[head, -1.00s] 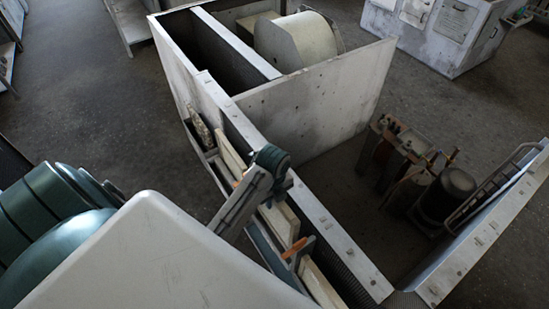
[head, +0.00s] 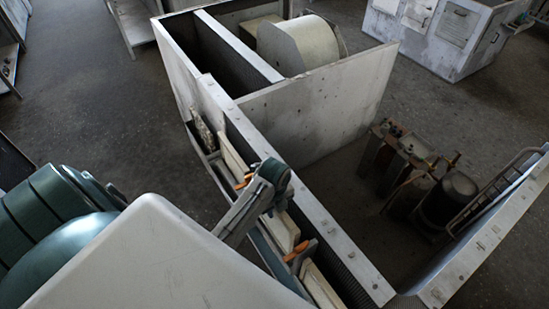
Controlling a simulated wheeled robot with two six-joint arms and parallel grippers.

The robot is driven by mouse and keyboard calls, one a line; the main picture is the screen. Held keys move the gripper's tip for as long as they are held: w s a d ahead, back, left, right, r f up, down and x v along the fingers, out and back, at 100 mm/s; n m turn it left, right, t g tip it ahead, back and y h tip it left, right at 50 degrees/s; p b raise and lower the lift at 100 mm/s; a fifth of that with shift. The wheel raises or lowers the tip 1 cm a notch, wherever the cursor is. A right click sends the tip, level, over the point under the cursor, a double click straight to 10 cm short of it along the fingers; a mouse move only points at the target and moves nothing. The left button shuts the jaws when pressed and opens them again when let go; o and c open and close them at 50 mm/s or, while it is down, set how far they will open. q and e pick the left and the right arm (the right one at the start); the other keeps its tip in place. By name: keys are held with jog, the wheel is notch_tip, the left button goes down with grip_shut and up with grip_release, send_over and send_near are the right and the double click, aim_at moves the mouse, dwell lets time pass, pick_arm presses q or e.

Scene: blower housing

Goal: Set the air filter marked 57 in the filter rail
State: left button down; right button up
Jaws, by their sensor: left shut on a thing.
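My left gripper (head: 269,190) is at the long side slot of the blower housing (head: 310,110), its grey and teal end over a cream framed panel. It is shut on this panel, which looks like an air filter (head: 284,232); the jaws' contact is partly hidden. No number can be read on it. Another cream panel (head: 232,152) stands in line behind it, and one more (head: 322,287) stands in front. The filter rail is hard to tell apart from the slot along the housing wall. My right gripper does not show.
A cream drum-shaped blower (head: 305,45) sits in the far compartment. Dark cylinders (head: 448,197) and a rack stand on the housing's right side. The metal housing edge (head: 335,240) runs close beside my gripper. Grey floor (head: 90,110) is clear at left.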

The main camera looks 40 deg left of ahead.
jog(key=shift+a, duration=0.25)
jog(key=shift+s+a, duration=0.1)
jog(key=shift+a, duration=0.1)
pick_arm(q)
jog(key=shift+f, duration=0.1)
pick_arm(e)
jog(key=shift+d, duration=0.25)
pick_arm(q)
notch_tip(320, 180, down, 2)
jog(key=shift+f+b, duration=0.15)
jog(key=shift+b, duration=0.3)
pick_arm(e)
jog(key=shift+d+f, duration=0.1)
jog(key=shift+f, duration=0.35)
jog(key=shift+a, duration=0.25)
pick_arm(q)
jog(key=shift+f, duration=0.15)
